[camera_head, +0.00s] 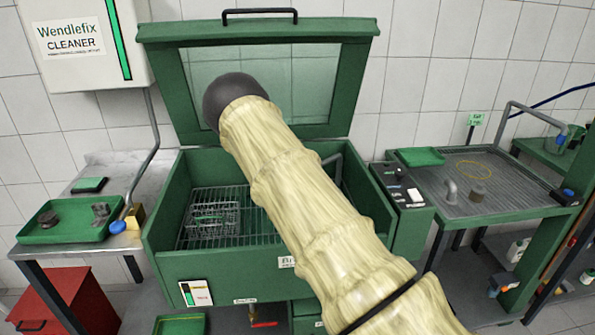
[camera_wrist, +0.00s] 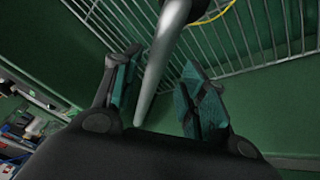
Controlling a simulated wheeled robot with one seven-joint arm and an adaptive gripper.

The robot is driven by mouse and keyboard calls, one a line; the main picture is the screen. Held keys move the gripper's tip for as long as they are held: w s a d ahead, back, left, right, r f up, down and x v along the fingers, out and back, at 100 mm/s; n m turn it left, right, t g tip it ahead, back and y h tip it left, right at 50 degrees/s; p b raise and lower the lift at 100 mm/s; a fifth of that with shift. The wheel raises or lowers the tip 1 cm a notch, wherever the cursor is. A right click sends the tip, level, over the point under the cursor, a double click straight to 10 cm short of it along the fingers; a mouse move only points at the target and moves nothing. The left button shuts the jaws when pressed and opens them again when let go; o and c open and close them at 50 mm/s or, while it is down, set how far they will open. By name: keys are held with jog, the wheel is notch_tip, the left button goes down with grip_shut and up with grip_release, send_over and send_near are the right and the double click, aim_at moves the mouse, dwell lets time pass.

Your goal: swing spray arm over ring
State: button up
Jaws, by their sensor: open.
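The spray arm is a grey metal tube (camera_wrist: 163,60) that runs up the wrist view between my gripper's fingers. A small bent grey pipe end, probably part of it, shows inside the green washer cabinet (camera_head: 170,225) in the head view (camera_head: 333,165). My gripper (camera_wrist: 158,88) is open, with teal-padded fingers on either side of the tube; I cannot tell whether either finger touches it. Part of a yellow ring (camera_wrist: 215,17) shows over the wire rack at the top of the wrist view. My arm hides the gripper and the cabinet's right part in the head view.
The cabinet's lid (camera_head: 160,80) stands open. A wire basket (camera_head: 212,217) sits on the rack (camera_head: 185,235) at left. A green parts tray (camera_head: 40,236) is on the left bench. A control box (camera_head: 400,190) and drain table (camera_head: 530,200) with another yellow ring outline (camera_head: 475,163) stand right.

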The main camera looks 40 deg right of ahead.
jog(key=v, duration=1)
dwell(0.7)
